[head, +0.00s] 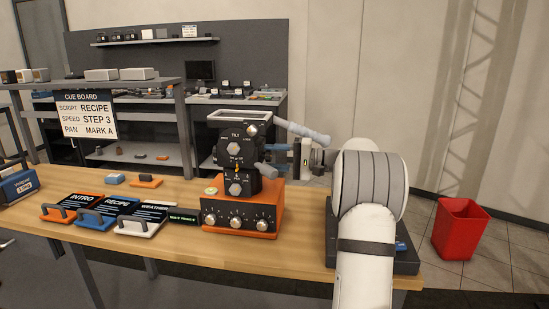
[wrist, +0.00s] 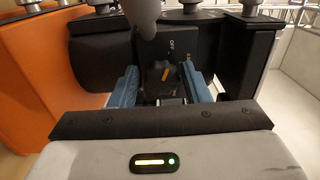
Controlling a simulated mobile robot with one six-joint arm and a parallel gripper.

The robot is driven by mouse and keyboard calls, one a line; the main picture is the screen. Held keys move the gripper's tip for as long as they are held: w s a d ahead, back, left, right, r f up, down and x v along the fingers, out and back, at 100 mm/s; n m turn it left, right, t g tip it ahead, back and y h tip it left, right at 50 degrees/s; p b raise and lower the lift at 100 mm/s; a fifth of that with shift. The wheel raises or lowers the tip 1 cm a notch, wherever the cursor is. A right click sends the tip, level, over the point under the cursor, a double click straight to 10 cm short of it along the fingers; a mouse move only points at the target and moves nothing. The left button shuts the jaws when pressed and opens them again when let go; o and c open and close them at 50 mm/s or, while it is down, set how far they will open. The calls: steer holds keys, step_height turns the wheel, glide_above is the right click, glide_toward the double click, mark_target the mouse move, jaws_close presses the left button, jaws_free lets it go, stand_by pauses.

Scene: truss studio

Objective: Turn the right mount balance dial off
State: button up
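The camera mount (head: 240,160) is a black head with tilt knobs on an orange base (head: 258,212) on the table. In the wrist view a dark dial (wrist: 160,76) with an orange pointer line sits on a black panel (wrist: 205,50) of the mount. In the head view my gripper (head: 280,148) is at the mount's right side, and the dial is hidden.
A grey handle (head: 302,131) sticks out right from the mount's top, near my arm. Several cue cards (head: 110,212) with handles lie left of the base. A red bin (head: 461,230) stands on the floor at right. Shelves (head: 105,85) stand behind.

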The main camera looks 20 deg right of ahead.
steer(key=v, duration=0.7)
steer(key=shift+s+d+p, duration=0.25)
steer(key=shift+d+p, duration=0.1)
stand_by(0.4)
